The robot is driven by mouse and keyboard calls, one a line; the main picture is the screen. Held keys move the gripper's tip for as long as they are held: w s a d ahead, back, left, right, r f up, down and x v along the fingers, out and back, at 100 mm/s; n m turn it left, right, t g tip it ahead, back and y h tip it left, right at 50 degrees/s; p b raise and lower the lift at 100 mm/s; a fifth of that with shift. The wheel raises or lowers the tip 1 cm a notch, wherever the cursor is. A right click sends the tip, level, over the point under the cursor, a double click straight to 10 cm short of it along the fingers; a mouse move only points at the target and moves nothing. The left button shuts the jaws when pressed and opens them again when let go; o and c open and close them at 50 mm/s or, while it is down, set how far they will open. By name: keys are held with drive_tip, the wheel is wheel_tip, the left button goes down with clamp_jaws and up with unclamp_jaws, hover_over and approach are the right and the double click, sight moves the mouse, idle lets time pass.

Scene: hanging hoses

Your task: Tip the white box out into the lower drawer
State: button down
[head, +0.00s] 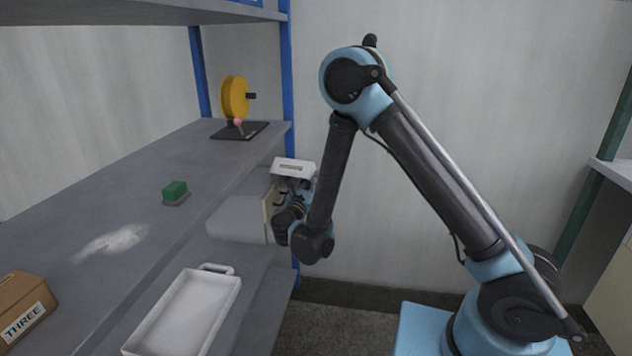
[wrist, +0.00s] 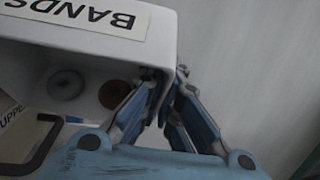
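The white box (head: 292,166) is near the shelf's right end in the head view. In the wrist view the white box (wrist: 90,62) carries a label reading BANDS, upside down in the picture. My gripper (wrist: 172,85) is shut on the box's wall, one finger on each side. The gripper (head: 298,186) is partly hidden in the head view. A drawer unit (head: 236,220) with a cream front stands below the shelf top. A label (wrist: 12,113) reading UPPE shows beside a dark handle. I cannot make out the lower drawer.
A white tray (head: 190,312) is on the lower level. A blue post (head: 287,80) stands close behind the box.

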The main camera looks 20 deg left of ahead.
drive_tip(key=shift+r, duration=0.95)
drive_tip(key=shift+a+f, duration=0.1)
drive_tip(key=shift+f, duration=1)
drive_tip(key=shift+r, duration=0.15)
drive_tip(key=shift+r, duration=0.95)
drive_tip(key=shift+f, duration=1.1)
drive_tip(key=shift+r, duration=0.15)
